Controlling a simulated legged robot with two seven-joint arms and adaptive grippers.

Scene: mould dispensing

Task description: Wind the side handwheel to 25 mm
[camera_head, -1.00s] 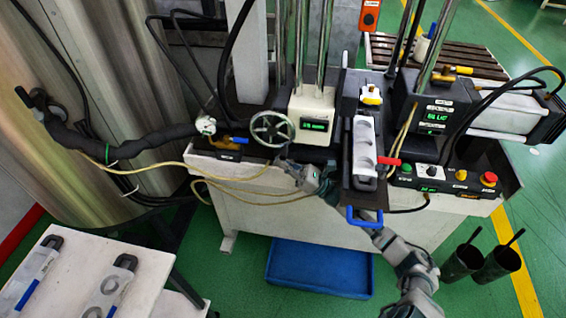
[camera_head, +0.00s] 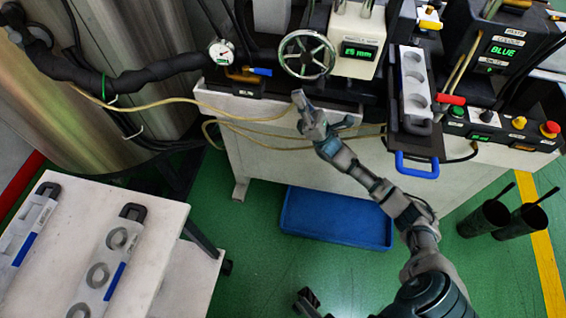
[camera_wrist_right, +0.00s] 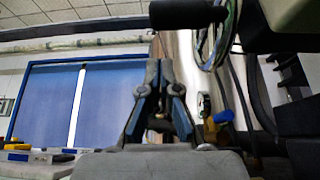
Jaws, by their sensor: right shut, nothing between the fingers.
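The side handwheel (camera_head: 307,54) is a pale spoked ring on the front of the machine, left of a white housing. The housing's green display (camera_head: 357,51) appears to read 25 mm. My right gripper (camera_head: 299,98) is just below the handwheel, apart from it, shut and empty. In the right wrist view the shut fingers (camera_wrist_right: 158,68) point up, below a black cylindrical handle (camera_wrist_right: 188,14). Part of the wheel rim (camera_wrist_right: 213,38) shows to the right of that handle.
A mould tray (camera_head: 413,122) with a blue handle is right of my right forearm. A round gauge (camera_head: 221,52) and a blue-levered valve (camera_head: 258,71) are left of the wheel. A blue bin (camera_head: 337,240) lies on the floor. A white table (camera_head: 165,265) holds two moulds.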

